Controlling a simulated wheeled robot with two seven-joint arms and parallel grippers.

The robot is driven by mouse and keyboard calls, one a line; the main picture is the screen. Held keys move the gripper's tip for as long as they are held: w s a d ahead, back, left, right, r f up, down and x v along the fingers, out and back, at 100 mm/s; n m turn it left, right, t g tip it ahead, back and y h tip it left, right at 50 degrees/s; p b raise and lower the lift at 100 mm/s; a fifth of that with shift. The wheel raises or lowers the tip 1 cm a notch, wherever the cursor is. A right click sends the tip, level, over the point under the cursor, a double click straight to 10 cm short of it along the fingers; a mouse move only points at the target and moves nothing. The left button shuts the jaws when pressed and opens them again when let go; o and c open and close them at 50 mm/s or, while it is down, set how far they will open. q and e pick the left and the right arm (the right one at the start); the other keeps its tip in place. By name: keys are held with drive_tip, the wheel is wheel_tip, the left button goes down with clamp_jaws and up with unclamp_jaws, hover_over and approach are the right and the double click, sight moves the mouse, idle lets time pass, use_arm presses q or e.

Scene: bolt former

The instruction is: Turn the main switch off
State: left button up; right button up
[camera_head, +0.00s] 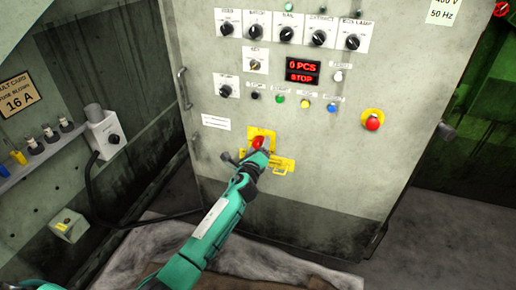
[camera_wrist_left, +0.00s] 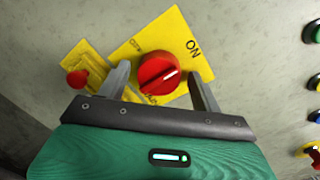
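The main switch is a red rotary knob (camera_head: 258,142) on a yellow plate (camera_head: 262,132) low on the cabinet front. In the left wrist view the knob (camera_wrist_left: 155,72) has a white mark pointing to the upper right, on the side of the word ON on the plate (camera_wrist_left: 180,32). My left gripper (camera_head: 254,156) is at the knob. In the left wrist view its fingers (camera_wrist_left: 157,70) stand open, one on each side of the knob, with gaps visible; whether either touches it I cannot tell. My right gripper is in neither view.
A yellow bracket (camera_head: 283,166) sits beside the switch; a red-tipped yellow part (camera_wrist_left: 78,78) shows in the wrist view. Above are push buttons, a red display (camera_head: 303,71), and rotary selectors. A red emergency stop (camera_head: 372,123) is at right. A cable (camera_head: 92,185) hangs at left.

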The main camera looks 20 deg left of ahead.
use_arm(q)
drive_tip(key=c, duration=0.8)
